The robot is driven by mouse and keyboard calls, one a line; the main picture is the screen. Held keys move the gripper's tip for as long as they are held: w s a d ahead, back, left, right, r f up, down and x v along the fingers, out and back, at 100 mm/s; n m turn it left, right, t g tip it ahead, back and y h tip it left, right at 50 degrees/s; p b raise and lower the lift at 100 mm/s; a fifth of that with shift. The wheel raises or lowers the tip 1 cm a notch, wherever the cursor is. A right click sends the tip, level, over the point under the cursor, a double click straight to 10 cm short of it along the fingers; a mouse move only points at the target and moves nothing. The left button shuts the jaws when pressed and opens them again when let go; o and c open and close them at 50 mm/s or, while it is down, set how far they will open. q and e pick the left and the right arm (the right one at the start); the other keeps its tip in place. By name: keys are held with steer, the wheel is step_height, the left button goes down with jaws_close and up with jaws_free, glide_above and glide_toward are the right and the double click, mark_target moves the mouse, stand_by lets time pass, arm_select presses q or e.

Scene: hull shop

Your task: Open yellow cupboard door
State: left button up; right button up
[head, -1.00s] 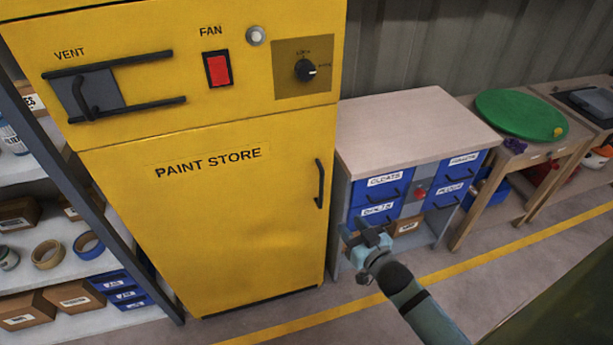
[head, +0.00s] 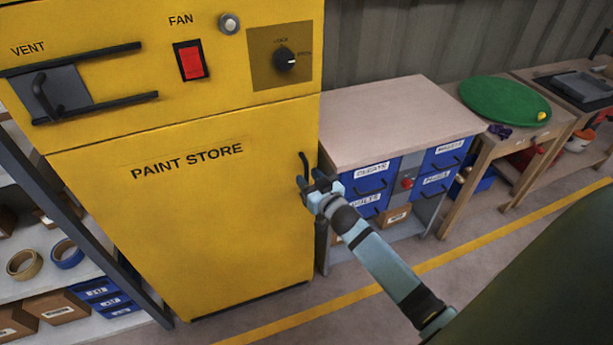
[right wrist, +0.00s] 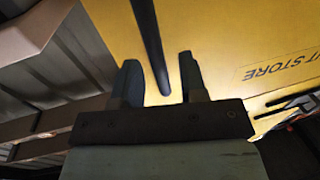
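The yellow cupboard (head: 150,50) stands at the left in the head view. Its lower door (head: 190,230), marked PAINT STORE, is closed. A dark vertical bar handle (head: 304,165) is at the door's right edge; its lower part is hidden behind my right gripper (head: 314,182). In the right wrist view the handle (right wrist: 150,45) runs between the two fingers of my right gripper (right wrist: 160,78). The fingers are apart, with a gap visible on each side of the bar. My left gripper is not in view.
A workbench (head: 400,120) with blue drawers stands right beside the cupboard. A wooden table (head: 475,165) with a green disc (head: 503,100) is further right. Shelves (head: 60,285) are at the left. The floor before the door (head: 350,320) looks clear.

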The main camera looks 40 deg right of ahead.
steer(key=shift+w, duration=0.75)
jaws_close()
